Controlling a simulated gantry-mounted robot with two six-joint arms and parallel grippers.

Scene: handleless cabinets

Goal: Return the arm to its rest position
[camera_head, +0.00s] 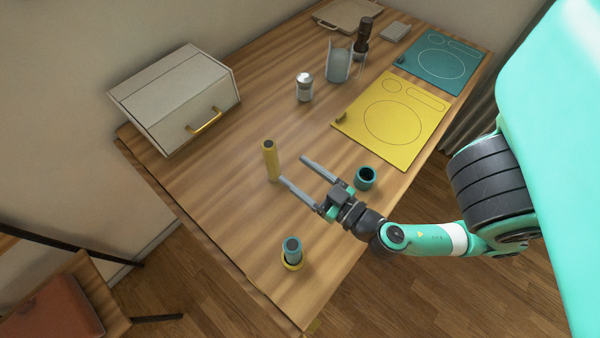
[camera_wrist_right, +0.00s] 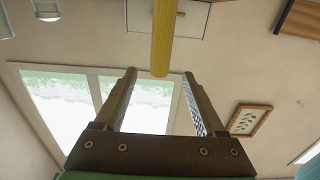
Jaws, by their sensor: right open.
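My right gripper (camera_head: 294,169) is open above the wooden table, with its fingers pointing left in the head view. Nothing is between its fingers there. A yellow cylinder with a dark top (camera_head: 270,160) stands upright just beyond the fingertips. In the right wrist view the yellow cylinder (camera_wrist_right: 162,40) comes down from the top edge, in line with the gap between the open fingers. The arm of the right gripper reaches in from the right side. My left gripper is not in view.
A teal cup (camera_head: 365,178) stands close beside the right gripper. A teal cylinder (camera_head: 292,246) sits in a yellow holder near the front edge. A cream box with a gold handle (camera_head: 175,100), a silver canister (camera_head: 304,87), a yellow mat (camera_head: 392,122) and a teal mat (camera_head: 438,60) stand farther back.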

